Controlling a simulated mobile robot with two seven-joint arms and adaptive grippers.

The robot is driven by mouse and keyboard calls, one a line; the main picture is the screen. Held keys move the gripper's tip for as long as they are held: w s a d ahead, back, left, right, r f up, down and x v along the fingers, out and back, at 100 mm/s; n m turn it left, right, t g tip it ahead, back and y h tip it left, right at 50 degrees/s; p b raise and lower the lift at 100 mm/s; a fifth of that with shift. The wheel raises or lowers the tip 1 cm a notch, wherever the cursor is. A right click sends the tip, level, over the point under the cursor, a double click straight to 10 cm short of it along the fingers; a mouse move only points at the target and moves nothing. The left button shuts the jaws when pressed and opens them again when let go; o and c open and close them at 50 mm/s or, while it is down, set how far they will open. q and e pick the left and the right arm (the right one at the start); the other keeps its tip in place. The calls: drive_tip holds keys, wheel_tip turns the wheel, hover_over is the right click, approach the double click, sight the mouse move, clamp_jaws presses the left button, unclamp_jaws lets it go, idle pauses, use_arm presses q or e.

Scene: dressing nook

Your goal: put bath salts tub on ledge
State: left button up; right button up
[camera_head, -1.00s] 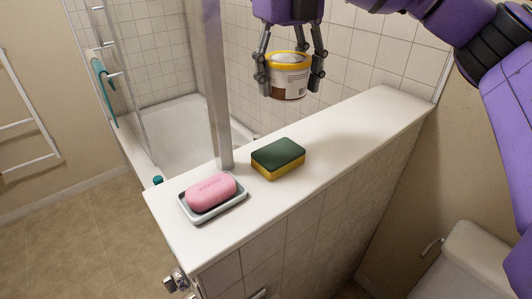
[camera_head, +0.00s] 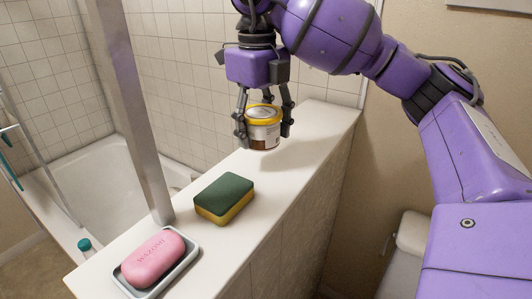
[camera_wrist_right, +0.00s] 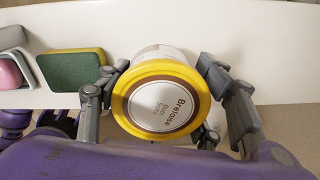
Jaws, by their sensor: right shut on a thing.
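The bath salts tub (camera_head: 263,130) is white and brown with a yellow rim. My right gripper (camera_head: 264,126) is shut on it and holds it upright. In the head view the tub is over the far part of the white ledge (camera_head: 300,138); I cannot tell whether its bottom touches the surface. In the right wrist view the tub's labelled lid (camera_wrist_right: 162,107) faces the camera, between the fingers of the right gripper (camera_wrist_right: 163,92). My left gripper is not in view.
A green and yellow sponge (camera_head: 224,198) lies on the ledge, nearer than the tub. A pink soap bar (camera_head: 153,257) sits in a dish (camera_head: 183,262) at the near end. A metal post (camera_head: 143,120) rises beside them. The bathtub (camera_head: 95,190) is left of the ledge.

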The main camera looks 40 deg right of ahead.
sight(270, 163)
drive_tip(key=shift+s+d+f, duration=0.3)
drive_tip(key=shift+d+f, duration=0.6)
drive_tip(key=shift+d, duration=0.05)
wheel_tip(270, 163, down, 3)
drive_tip(key=shift+d+f+p, duration=0.1)
drive_tip(key=shift+f+p, duration=0.1)
drive_tip(key=shift+p, duration=0.1)
drive_tip(key=shift+f, duration=0.2)
drive_tip(key=o, duration=1.4)
drive_tip(key=shift+o, duration=0.2)
